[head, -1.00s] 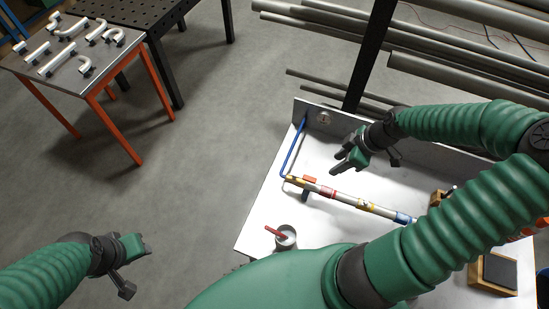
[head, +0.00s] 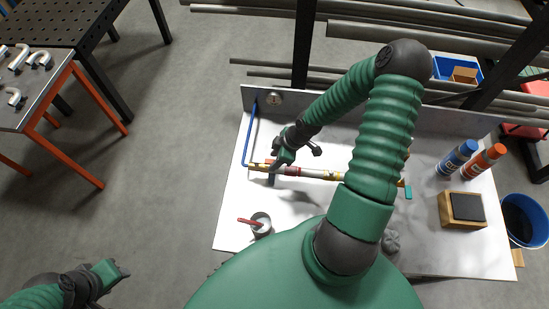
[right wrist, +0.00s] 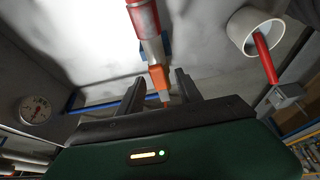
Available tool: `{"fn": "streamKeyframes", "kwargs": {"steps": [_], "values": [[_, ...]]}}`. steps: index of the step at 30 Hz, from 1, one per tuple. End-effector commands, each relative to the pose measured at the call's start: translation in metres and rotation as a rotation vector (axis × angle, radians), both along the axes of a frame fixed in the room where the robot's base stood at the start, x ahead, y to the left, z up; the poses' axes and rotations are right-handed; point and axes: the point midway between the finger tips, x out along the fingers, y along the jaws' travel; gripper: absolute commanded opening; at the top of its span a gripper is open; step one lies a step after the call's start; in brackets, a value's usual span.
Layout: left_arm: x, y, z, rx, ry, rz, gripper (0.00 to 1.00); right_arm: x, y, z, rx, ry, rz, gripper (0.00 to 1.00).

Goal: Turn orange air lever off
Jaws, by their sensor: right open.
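The orange air lever (right wrist: 160,78) shows in the right wrist view between the two fingers of my right gripper (right wrist: 158,84). It sits at the end of a pipe with a red and silver section (right wrist: 145,22). My right gripper is open, with a finger on either side of the lever; I cannot tell whether either touches it. In the head view my right gripper (head: 281,160) is over the left end of the pipe (head: 316,174) and mostly hides the lever. My left gripper (head: 113,272) hangs over the floor at lower left, away from the bench; its jaw opening is unclear.
A round gauge (head: 274,98) is on the back panel. A blue line (head: 249,135) runs up to the panel.

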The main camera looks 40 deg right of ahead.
Motion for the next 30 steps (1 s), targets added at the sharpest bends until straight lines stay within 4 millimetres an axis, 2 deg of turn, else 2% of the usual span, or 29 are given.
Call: {"fn": "streamKeyframes", "kwargs": {"steps": [6, 16, 30], "values": [[0.0000, -0.0002, 0.0000, 0.000, 0.000, -0.001, 0.40, 0.0007, 0.0000, -0.0008, -0.001, 0.001, 0.000, 0.42], [0.0000, -0.0001, 0.0000, 0.000, 0.000, 0.000, 0.40, 0.0014, 0.0015, 0.0007, -0.003, -0.001, 0.000, 0.00], [0.0000, -0.0001, 0.0001, 0.000, 0.000, 0.000, 0.40, 0.0026, 0.0004, 0.0010, -0.002, -0.004, 0.000, 0.00]]}}
